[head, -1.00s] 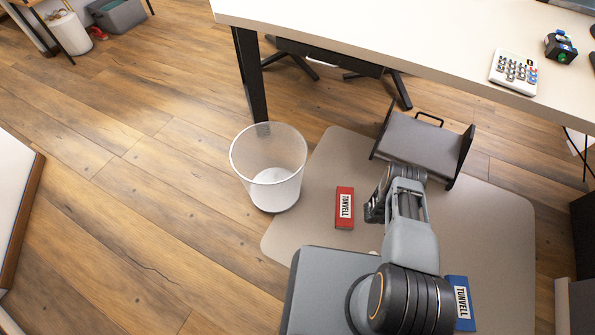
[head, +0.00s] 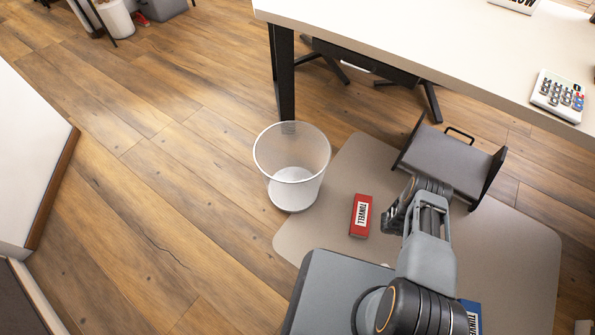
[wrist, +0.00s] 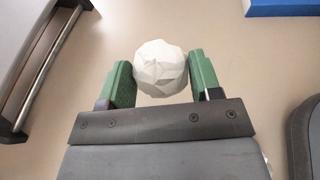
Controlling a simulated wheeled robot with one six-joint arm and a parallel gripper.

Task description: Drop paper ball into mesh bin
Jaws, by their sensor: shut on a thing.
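The paper ball (wrist: 160,68) is white and faceted. In the wrist view it sits between the green-padded fingers of my gripper (wrist: 162,82), which is shut on it. The mesh bin (head: 291,166) is white, round and open at the top, and stands upright on the wood floor at the mat's left edge. I see no contents in it. In the head view my gripper (head: 392,220) is right of the bin and apart from it; the ball is hidden there behind my arm.
A red box (head: 360,215) lies on the beige mat (head: 320,220) between bin and gripper. A blue box (head: 472,318) is partly hidden by my arm. A dark stand (head: 448,163) lies behind the gripper. A desk (head: 430,50) with a black leg (head: 283,75) stands behind the bin.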

